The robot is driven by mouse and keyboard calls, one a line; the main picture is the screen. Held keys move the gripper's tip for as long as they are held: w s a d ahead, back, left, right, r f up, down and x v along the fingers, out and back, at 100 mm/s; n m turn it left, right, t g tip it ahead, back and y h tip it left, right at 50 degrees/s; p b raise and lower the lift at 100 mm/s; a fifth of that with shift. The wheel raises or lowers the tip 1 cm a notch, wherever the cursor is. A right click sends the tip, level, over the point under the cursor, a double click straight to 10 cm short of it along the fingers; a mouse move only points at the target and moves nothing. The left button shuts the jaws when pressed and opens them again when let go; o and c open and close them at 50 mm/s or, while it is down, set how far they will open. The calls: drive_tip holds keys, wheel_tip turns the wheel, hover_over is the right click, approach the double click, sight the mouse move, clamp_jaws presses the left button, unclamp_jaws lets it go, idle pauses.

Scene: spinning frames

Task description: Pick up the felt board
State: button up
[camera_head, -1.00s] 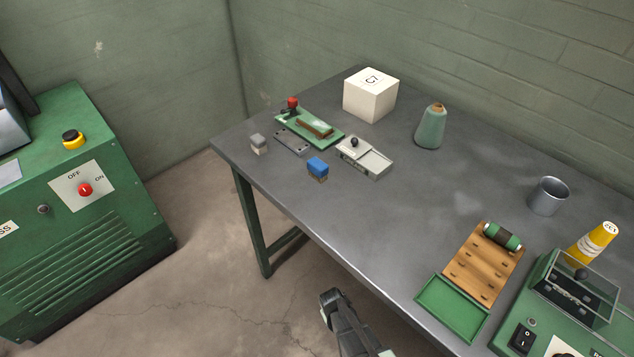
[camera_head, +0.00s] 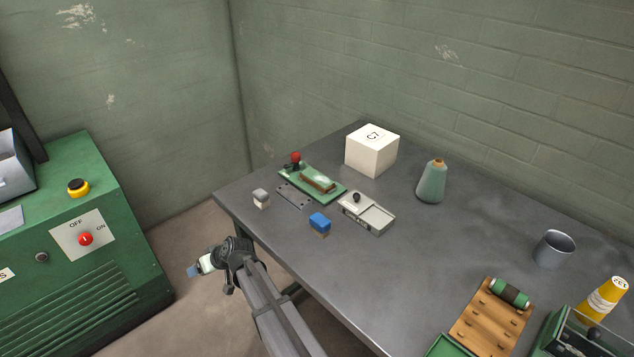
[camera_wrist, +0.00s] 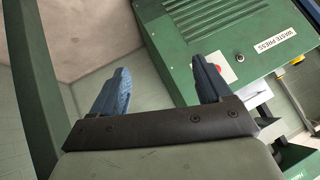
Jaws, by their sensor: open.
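No thing is labelled as the felt board. A flat dark grey strip with small marks (camera_head: 294,196) on the table's far left part may be it, but I cannot be sure. It lies just in front of a green board (camera_head: 332,191) with a brown bar and a red knob. My gripper (camera_head: 190,270) is off the table's left edge, in front of and left of the strip and apart from it. In the wrist view my gripper (camera_wrist: 160,84) has its two blue fingers spread, with nothing between them. The strip is outside the wrist view.
A grey-topped block (camera_head: 261,198), a blue-topped block (camera_head: 320,223) and a pale grey box with a black knob (camera_head: 368,212) stand close by. A white cube (camera_head: 371,151) and a green cone (camera_head: 431,182) stand behind. A green machine (camera_head: 100,250) stands left across a floor gap.

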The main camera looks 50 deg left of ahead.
drive_tip(key=a+r+n+g+y, duration=0.15)
drive_tip(key=a+r, duration=0.45)
drive_tip(key=r, duration=0.7)
wheel_tip(320, 180, up, 21)
drive_tip(key=t+h, duration=0.5)
drive_tip(key=h, duration=0.5)
hover_over(317, 177)
drive_tip(key=shift+m, duration=0.45)
wheel_tip(317, 177, down, 13)
drive_tip(key=shift+f, duration=0.1)
